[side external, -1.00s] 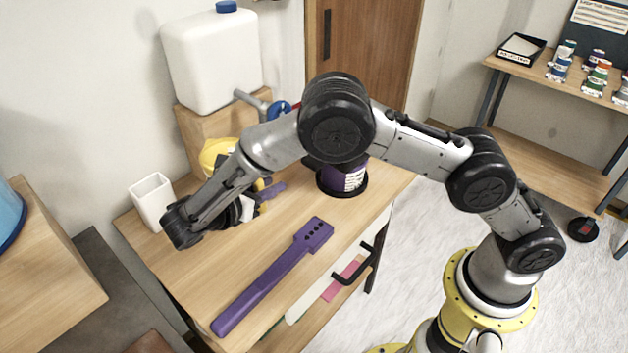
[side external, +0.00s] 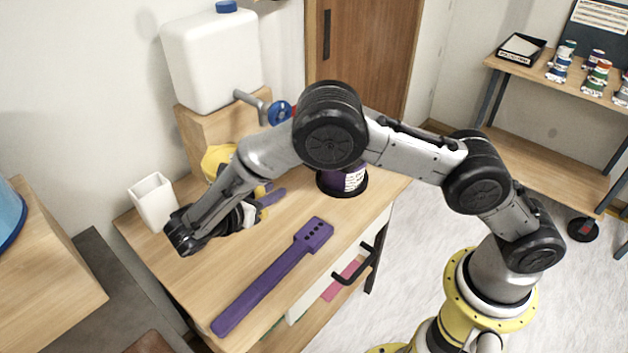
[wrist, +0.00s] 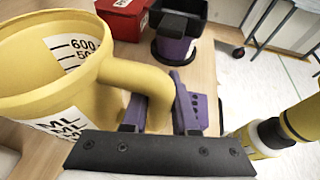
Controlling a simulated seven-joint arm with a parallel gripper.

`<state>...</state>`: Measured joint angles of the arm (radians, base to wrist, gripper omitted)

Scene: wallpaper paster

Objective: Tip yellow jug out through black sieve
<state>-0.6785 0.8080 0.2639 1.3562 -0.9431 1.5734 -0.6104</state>
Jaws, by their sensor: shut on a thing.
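The yellow jug (wrist: 42,92) fills the left of the wrist view, its mouth facing up and its measuring marks showing. My gripper (wrist: 160,108), with purple fingers, is shut on the jug's handle. In the side view the jug (side external: 218,160) is mostly hidden behind my forearm, and my gripper (side external: 266,196) is beside it. I cannot tell whether the jug touches the table. A black piece (wrist: 182,10), which looks like the sieve, sits over a purple container (wrist: 172,48) beyond the jug. In the side view my arm hides the top of this container (side external: 343,179).
A purple long-handled tool (side external: 272,277) lies along the table front. A white cup (side external: 153,202) stands at the left edge. A white tank (side external: 212,58) with a tap (side external: 252,102) stands on a wooden block behind. A red box (wrist: 122,18) is near the container.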

